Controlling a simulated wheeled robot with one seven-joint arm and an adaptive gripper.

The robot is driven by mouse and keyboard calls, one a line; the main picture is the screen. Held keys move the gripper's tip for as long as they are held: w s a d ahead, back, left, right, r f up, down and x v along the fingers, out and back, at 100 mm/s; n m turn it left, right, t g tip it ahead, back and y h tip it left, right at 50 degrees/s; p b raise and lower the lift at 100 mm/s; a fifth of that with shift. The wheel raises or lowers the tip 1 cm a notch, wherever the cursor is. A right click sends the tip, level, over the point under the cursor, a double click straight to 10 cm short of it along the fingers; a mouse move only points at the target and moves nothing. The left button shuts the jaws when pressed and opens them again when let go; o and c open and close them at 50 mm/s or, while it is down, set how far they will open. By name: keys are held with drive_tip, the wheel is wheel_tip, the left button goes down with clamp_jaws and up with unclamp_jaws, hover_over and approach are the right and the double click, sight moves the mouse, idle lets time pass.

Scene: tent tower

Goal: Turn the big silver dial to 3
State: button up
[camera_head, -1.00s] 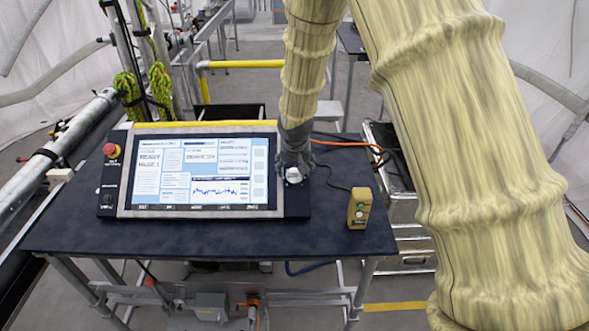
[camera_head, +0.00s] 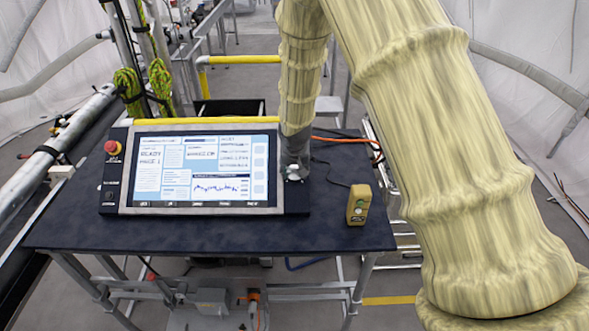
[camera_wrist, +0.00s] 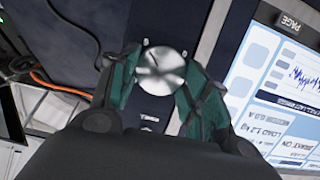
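The big silver dial (camera_wrist: 160,70) is round and shiny, on a dark panel right of the console screen. A short dark line shows on its face, toward the upper left in the wrist view. My gripper (camera_wrist: 161,66) is over it, with its green-padded fingers on both sides and their tips against its rim. It appears shut on the dial. In the head view, my gripper (camera_head: 293,172) comes down at the console's right end and hides most of the dial.
The console screen (camera_head: 205,168) is lit, with a red button (camera_head: 113,148) at its left. A yellow handheld box (camera_head: 359,204) stands on the dark table (camera_head: 330,235) to the right. A yellow bar (camera_head: 207,121) runs behind the screen. An orange cable (camera_head: 345,141) passes behind.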

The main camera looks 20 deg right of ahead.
drive_tip(key=shift+c, duration=0.8)
drive_tip(key=n+b, duration=0.1)
drive_tip(key=n+h+b, duration=0.1)
drive_tip(key=n, duration=0.1)
drive_tip(key=shift+a+f+n, duration=0.15)
drive_tip(key=shift+n, duration=0.15)
drive_tip(key=n+h+b, duration=0.1)
drive_tip(key=n+b, duration=0.2)
drive_tip(key=n, duration=0.2)
drive_tip(key=shift+a, duration=0.2)
drive_tip(key=o, duration=1)
